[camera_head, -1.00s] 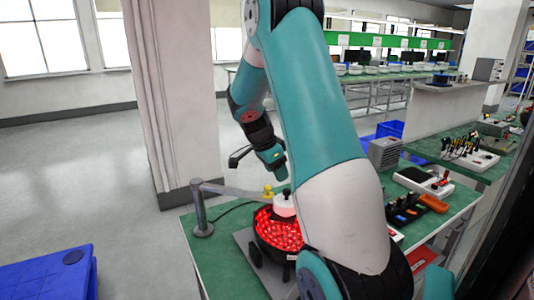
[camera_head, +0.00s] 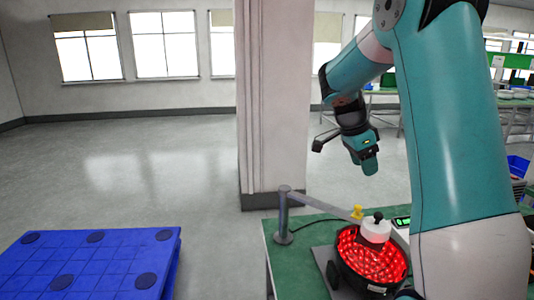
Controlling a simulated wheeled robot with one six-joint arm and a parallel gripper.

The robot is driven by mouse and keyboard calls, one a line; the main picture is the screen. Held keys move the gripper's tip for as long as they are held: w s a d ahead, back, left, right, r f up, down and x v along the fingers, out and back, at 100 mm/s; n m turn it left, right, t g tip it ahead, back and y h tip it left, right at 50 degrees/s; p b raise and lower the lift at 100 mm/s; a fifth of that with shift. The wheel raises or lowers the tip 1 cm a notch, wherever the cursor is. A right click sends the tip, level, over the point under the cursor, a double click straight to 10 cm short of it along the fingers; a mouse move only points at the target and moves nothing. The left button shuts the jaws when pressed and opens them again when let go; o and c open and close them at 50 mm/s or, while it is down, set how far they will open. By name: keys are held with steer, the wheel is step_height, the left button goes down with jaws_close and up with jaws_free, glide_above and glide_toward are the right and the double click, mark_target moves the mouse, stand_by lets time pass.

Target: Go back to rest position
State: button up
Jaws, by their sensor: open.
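My teal and white arm rises on the right of the head view and bends over to the left. My gripper (camera_head: 366,158) hangs at its end, tilted down, in the air in front of the pale pillar's right side. It is open, with nothing seen held in it. It is above and apart from the green-topped table (camera_head: 283,262). A round black tray of glowing red pieces (camera_head: 372,259) stands on that table, below the gripper. A white cap with a black knob (camera_head: 375,230) sits over the tray. My arm hides the table's right part.
A pale pillar (camera_head: 272,100) stands behind the table, left of the gripper. A grey post with a bar (camera_head: 284,215) stands at the table's left corner. A blue pallet (camera_head: 85,265) lies at lower left. The floor (camera_head: 140,165) between is clear. More benches stand at far right.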

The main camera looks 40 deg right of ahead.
steer(key=shift+a, duration=0.1)
steer(key=a+n+t+y, duration=0.35)
steer(key=a+n, duration=1.25)
steer(key=a, duration=0.8)
steer(key=s+a+n+g+y, duration=0.1)
steer(key=s+a+n+y, duration=0.3)
steer(key=s+a+n, duration=1.1)
steer(key=a, duration=0.3)
steer(key=shift+a+r, duration=0.15)
steer(key=shift+a, duration=0.05)
steer(key=shift+w+y, duration=0.1)
steer(key=shift+y, duration=0.15)
